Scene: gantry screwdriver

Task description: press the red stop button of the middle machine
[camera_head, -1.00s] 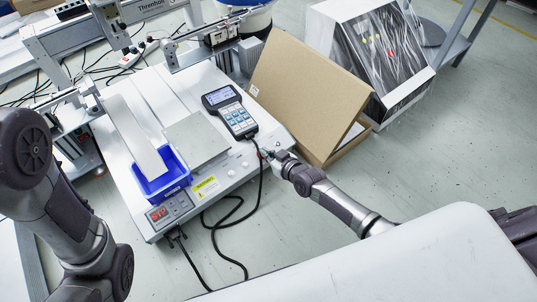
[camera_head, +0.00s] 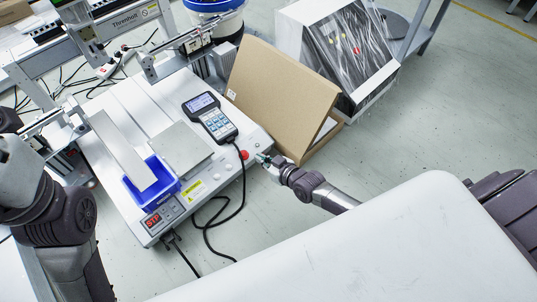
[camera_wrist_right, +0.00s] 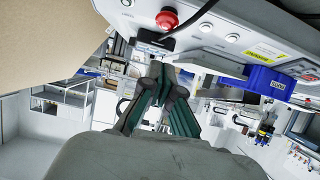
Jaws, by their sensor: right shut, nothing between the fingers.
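The middle machine (camera_head: 112,170) is a white gantry unit with a flat front panel. Its red stop button (camera_head: 244,155) sits at the right end of the front panel; the right wrist view shows it as a red mushroom knob (camera_wrist_right: 167,19) at the top. My right gripper (camera_head: 262,157) is just right of the button, apart from it. In the right wrist view its green fingers (camera_wrist_right: 155,75) are shut and empty, below the button. My left arm shows at the left edge, but its gripper is not in view.
A cardboard box (camera_head: 280,90) stands close behind my right gripper. A handheld keypad (camera_head: 211,117) lies on the machine, its black cable (camera_head: 243,190) hanging over the front. A blue bin (camera_head: 152,190) is at the machine's front left. Open floor (camera_head: 450,120) lies at right.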

